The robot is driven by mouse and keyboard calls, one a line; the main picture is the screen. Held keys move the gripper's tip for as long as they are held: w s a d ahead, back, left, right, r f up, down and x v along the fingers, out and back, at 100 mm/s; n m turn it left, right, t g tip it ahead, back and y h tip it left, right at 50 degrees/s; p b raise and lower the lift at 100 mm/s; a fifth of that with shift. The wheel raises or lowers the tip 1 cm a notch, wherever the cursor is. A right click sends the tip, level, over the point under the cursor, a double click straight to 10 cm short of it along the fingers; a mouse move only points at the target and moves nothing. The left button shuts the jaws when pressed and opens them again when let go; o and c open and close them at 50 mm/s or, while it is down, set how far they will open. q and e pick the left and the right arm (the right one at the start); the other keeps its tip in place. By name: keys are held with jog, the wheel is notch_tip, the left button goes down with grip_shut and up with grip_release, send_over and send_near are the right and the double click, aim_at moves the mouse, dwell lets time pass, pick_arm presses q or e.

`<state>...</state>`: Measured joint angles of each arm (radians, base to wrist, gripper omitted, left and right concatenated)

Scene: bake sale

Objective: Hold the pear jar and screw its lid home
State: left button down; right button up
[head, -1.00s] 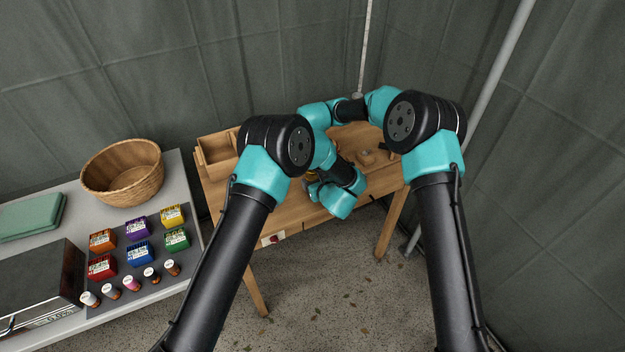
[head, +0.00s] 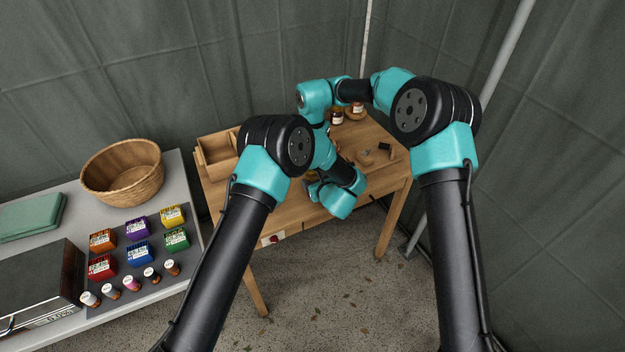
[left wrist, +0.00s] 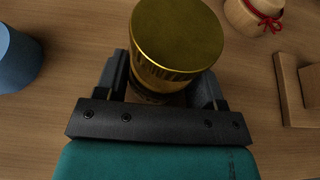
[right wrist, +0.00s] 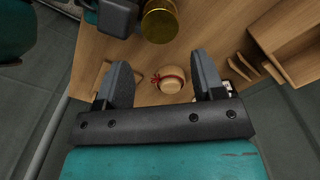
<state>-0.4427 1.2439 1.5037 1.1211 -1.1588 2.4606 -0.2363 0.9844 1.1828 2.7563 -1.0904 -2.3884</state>
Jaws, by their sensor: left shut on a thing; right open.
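A jar (left wrist: 150,97) with a broad gold lid (left wrist: 178,38) stands between the fingers of my left gripper (left wrist: 162,82), which is shut on it. The lid sits on top of the jar; I cannot tell how tight it is, and the jar's label is hidden. The gold lid also shows at the top of the right wrist view (right wrist: 160,22), beyond the right fingertips. My right gripper (right wrist: 162,76) is open and empty, above the table and apart from the lid. In the head view my arms hide most of the jar.
A pale-topped jar with red ribbon (right wrist: 170,80) stands on the wooden table (head: 350,140). A blue round object (left wrist: 14,58) is at left in the left wrist view. Two jars (head: 336,117) (head: 357,110) stand at the back. A wooden divided box (head: 216,155) is at the table's left.

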jog(key=shift+f, duration=0.1)
jog(key=shift+f, duration=4)
jog(key=c, duration=0.7)
jog(key=o, duration=1)
jog(key=shift+r, duration=2.3)
